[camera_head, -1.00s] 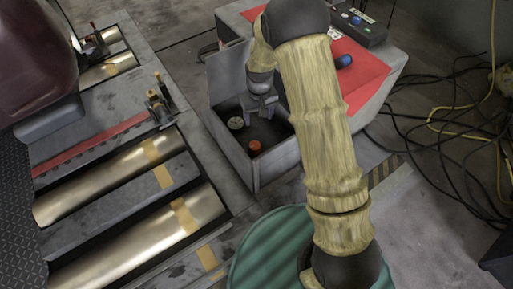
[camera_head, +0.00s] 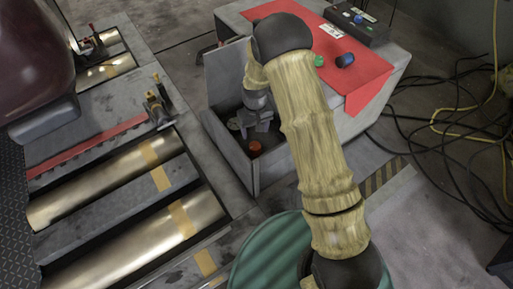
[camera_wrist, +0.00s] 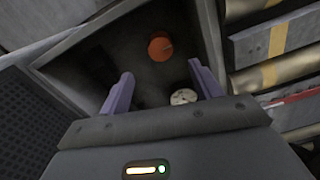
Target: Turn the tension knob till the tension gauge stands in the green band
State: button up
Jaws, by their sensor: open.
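An orange-red knob (camera_head: 255,148) sits on the dark floor of an open grey box; it also shows in the wrist view (camera_wrist: 160,48). Beside it is a small round pale gauge (camera_wrist: 184,97), partly covered by my gripper in the head view (camera_head: 234,124). The gauge's needle and colour bands are too small to read. My gripper (camera_head: 258,124) reaches down into the box, just behind the knob. In the wrist view its two purple fingers (camera_wrist: 162,88) stand wide apart and empty. The knob lies beyond the fingertips, apart from them.
The box walls (camera_head: 226,150) and the raised lid (camera_head: 226,72) stand close around my gripper. Metal rollers (camera_head: 110,175) lie left; black cables (camera_head: 440,150) lie right.

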aim_at(255, 146)
notch_tip(255, 146, down, 11)
jog(key=b, duration=0.5)
jog(key=shift+a, duration=0.15)
jog(key=shift+r, duration=0.1)
jog(key=shift+c, duration=0.4)
jog(key=c, duration=0.9)
